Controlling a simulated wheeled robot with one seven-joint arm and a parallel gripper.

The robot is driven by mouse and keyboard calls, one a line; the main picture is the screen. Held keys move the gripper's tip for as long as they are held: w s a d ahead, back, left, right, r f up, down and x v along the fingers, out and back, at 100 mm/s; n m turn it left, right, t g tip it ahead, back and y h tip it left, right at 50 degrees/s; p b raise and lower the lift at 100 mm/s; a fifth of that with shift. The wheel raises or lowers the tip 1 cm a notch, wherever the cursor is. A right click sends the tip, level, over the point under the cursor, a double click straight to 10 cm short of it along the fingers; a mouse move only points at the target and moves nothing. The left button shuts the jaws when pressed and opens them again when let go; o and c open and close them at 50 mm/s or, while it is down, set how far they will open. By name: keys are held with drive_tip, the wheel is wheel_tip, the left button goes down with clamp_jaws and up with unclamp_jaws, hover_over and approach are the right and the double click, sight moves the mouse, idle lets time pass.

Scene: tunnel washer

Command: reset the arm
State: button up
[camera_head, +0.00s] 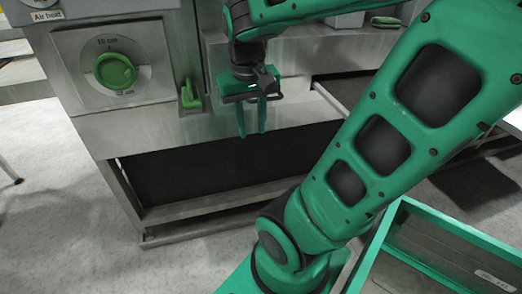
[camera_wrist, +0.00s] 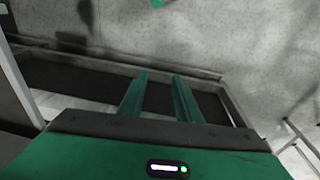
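My gripper (camera_head: 252,134) hangs pointing down in the head view, in front of the steel washer frame (camera_head: 160,128). Its two green fingers stand apart with nothing between them, so it is open and empty. In the wrist view the fingers (camera_wrist: 160,76) also show a clear gap, with the dark opening low in the frame behind them. My green arm crosses the right half of the head view, bent, and hides part of the machine.
A green dial (camera_head: 115,71) and a green handle (camera_head: 190,96) sit on the steel front, left of my gripper. A green-rimmed bin (camera_head: 452,228) stands at the lower right. Open grey floor (camera_head: 60,200) lies at the left.

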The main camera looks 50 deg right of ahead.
drive_tip(key=s+a+f+y, duration=0.1)
drive_tip(key=s+a+f, duration=0.2)
drive_tip(key=s, duration=0.4)
drive_tip(key=shift+s+f+g+y, duration=0.15)
drive_tip(key=shift+f+g+y, duration=0.15)
drive_tip(key=shift+f+g, duration=0.15)
